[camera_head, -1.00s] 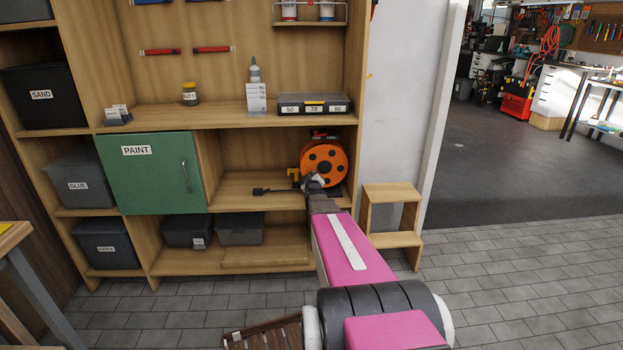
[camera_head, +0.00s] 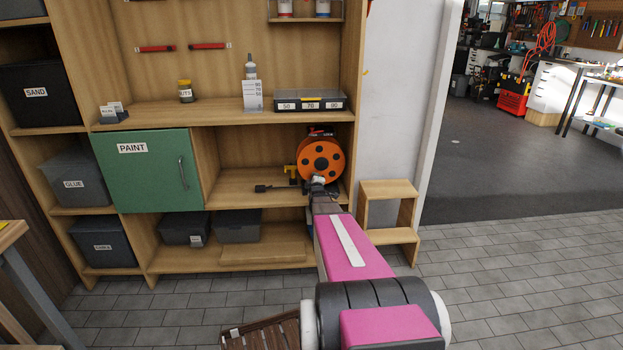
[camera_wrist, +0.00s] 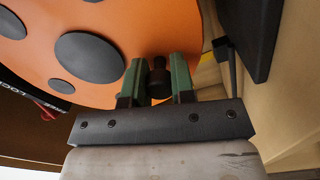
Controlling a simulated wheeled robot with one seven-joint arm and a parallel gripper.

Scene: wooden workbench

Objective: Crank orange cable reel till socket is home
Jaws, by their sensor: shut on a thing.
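The orange cable reel (camera_head: 321,157) stands on the middle shelf, its round face with dark discs towards me. It fills the upper part of the wrist view (camera_wrist: 140,40). My gripper (camera_wrist: 158,82) is shut on the dark crank knob (camera_wrist: 158,78) near the rim of the reel, between two green fingers. In the head view my gripper (camera_head: 318,186) is at the reel's lower edge, and the knob is hidden there. The dark socket (camera_head: 261,188) lies on the shelf to the left of the reel, near a yellow guide (camera_head: 290,172).
A green PAINT cabinet door (camera_head: 148,170) is at the left. A shelf with an organiser case (camera_head: 310,101) runs above the reel. Bins (camera_head: 238,226) sit below. A wooden step stool (camera_head: 390,190) stands right of the shelf unit.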

